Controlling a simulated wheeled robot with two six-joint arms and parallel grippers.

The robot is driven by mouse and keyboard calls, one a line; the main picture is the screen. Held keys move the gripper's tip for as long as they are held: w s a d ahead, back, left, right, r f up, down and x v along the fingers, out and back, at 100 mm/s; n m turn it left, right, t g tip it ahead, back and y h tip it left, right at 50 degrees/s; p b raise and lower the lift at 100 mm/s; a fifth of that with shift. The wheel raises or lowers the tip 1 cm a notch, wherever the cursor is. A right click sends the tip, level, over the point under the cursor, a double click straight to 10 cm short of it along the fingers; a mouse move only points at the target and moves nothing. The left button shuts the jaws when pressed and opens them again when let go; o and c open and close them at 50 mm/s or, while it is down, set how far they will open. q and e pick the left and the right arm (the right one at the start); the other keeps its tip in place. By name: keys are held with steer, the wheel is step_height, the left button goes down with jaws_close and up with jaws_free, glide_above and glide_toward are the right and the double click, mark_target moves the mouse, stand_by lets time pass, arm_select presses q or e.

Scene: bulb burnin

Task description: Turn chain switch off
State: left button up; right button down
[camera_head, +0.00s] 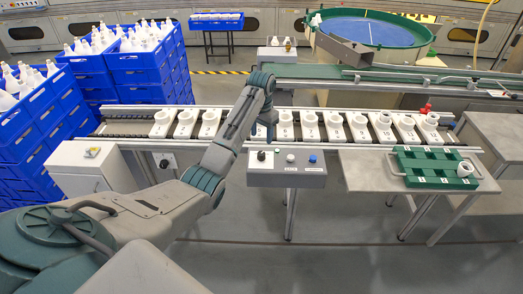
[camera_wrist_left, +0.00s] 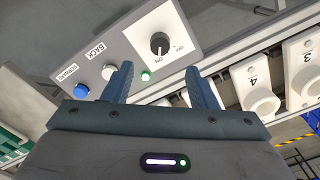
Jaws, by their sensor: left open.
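The control box (camera_head: 287,177) stands at the front edge of the chain conveyor. In the left wrist view its grey panel (camera_wrist_left: 128,48) bears a black rotary switch (camera_wrist_left: 159,43) with ON and OFF marks; its pointer seems to face ON. A green lamp (camera_wrist_left: 145,76) sits beside the switch. A white button (camera_wrist_left: 109,72) marked BACK and a blue button (camera_wrist_left: 81,90) sit along the panel. My left gripper (camera_head: 267,134) is open and empty above the box; its fingers (camera_wrist_left: 160,85) point toward the panel, apart from the switch. My right gripper is not in view.
The chain conveyor (camera_head: 125,129) carries a row of white numbered holders (camera_head: 285,125) just behind the box. A green tray (camera_head: 430,168) lies on the table at right. The floor in front of the box is clear.

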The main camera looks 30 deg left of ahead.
mark_target(262, 153)
arm_select(q)
step_height(262, 153, down, 9)
steer(key=shift+r+p, duration=0.2)
steer(key=shift+p, duration=0.35)
steer(key=c, duration=1)
